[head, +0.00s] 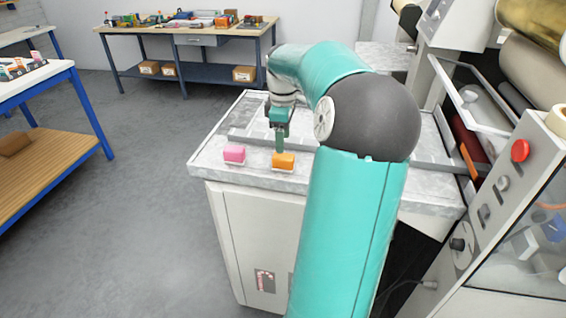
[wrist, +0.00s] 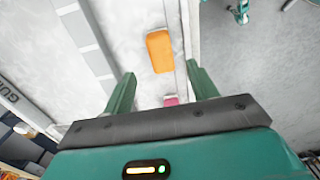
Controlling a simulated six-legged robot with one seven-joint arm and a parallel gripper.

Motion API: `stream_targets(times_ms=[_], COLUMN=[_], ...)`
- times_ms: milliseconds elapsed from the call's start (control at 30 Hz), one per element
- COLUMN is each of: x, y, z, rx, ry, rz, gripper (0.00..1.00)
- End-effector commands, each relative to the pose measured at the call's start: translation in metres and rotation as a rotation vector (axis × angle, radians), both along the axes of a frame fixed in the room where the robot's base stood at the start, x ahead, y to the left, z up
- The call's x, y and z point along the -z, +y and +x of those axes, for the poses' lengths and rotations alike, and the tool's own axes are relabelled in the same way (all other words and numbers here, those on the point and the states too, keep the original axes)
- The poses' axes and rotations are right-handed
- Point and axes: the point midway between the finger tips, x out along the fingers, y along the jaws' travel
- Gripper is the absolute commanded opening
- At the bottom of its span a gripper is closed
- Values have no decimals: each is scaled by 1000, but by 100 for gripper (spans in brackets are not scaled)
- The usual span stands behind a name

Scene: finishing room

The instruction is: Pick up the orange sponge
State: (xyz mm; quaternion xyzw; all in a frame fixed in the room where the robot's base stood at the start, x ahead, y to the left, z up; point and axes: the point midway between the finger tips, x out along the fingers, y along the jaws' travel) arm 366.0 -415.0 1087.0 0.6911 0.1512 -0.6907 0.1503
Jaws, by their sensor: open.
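The orange sponge (head: 284,160) lies on a white base near the front edge of the grey cabinet top (head: 215,150). It also shows in the wrist view (wrist: 160,52), ahead of the fingers and between their lines. My gripper (head: 279,148) is just above and behind the orange sponge in the head view. In the wrist view my gripper (wrist: 158,85) is open, with its two green fingers apart and nothing between the tips. I cannot tell the exact gap to the sponge.
A pink sponge (head: 235,154) sits left of the orange one; part of it shows in the wrist view (wrist: 171,101). A metal rail (head: 245,137) runs behind them. A machine with a red button (head: 520,150) stands at right. A cluttered workbench (head: 185,28) is at the back.

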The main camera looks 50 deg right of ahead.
Motion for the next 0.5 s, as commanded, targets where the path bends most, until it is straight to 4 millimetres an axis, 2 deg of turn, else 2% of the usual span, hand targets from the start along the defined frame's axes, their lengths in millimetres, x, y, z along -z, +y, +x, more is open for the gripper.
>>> stream_targets(times_ms=[100, 333, 500], x=[19, 37, 63], y=[0, 1, 1], z=[0, -1, -4], rx=[-1, -1, 0], ry=[2, 1, 1], rz=[1, 0, 3], gripper=[58, 58, 58])
